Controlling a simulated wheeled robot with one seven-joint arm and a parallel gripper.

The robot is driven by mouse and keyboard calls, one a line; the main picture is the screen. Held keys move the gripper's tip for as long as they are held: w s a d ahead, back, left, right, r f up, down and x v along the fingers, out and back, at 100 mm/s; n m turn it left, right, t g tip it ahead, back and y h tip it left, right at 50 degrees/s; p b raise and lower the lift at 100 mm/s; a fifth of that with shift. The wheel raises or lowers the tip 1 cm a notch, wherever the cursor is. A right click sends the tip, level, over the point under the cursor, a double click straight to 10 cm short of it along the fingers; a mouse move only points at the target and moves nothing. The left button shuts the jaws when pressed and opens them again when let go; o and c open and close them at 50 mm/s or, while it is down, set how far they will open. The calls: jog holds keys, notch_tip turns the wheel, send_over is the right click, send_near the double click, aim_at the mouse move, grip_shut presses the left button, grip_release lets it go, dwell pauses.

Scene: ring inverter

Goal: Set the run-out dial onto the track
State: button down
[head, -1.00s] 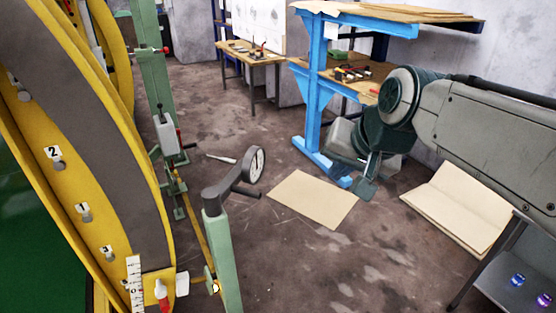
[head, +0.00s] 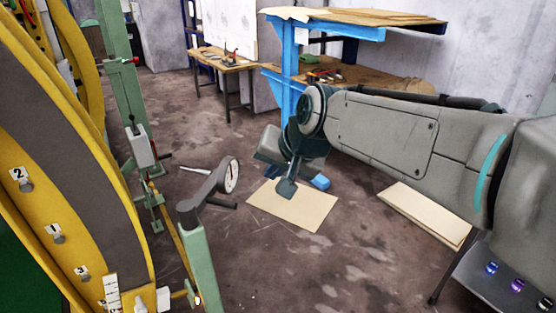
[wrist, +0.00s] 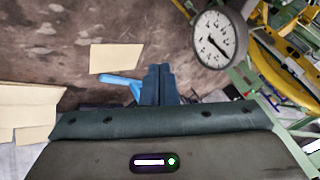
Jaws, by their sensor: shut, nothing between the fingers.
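The run-out dial (head: 230,175) has a round white face with dark marks and sits at the end of a grey arm on a pale green post (head: 197,260). It also shows in the wrist view (wrist: 214,40), at the upper right of the gripper. The track is probably the dark grey band (head: 95,190) on the curved yellow ring (head: 55,235) at the left. My gripper (head: 285,190) is to the right of the dial, apart from it. In the wrist view my gripper (wrist: 158,72) has its fingers together with nothing between them.
A blue shelf frame (head: 290,65) stands behind my arm. A small wooden table (head: 222,62) is at the back. Flat tan sheets (head: 300,212) lie on the floor. A green column (head: 118,80) stands beside the ring. Floor between the dial and my gripper looks clear.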

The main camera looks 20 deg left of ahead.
aim_at(224, 180)
jog(key=w+a+f+p, duration=0.1)
jog(key=a+f+p, duration=0.1)
jog(key=a, duration=0.4)
jog(key=shift+w+f, duration=0.2)
jog(key=shift+f, duration=0.45)
jog(key=shift+a, duration=0.15)
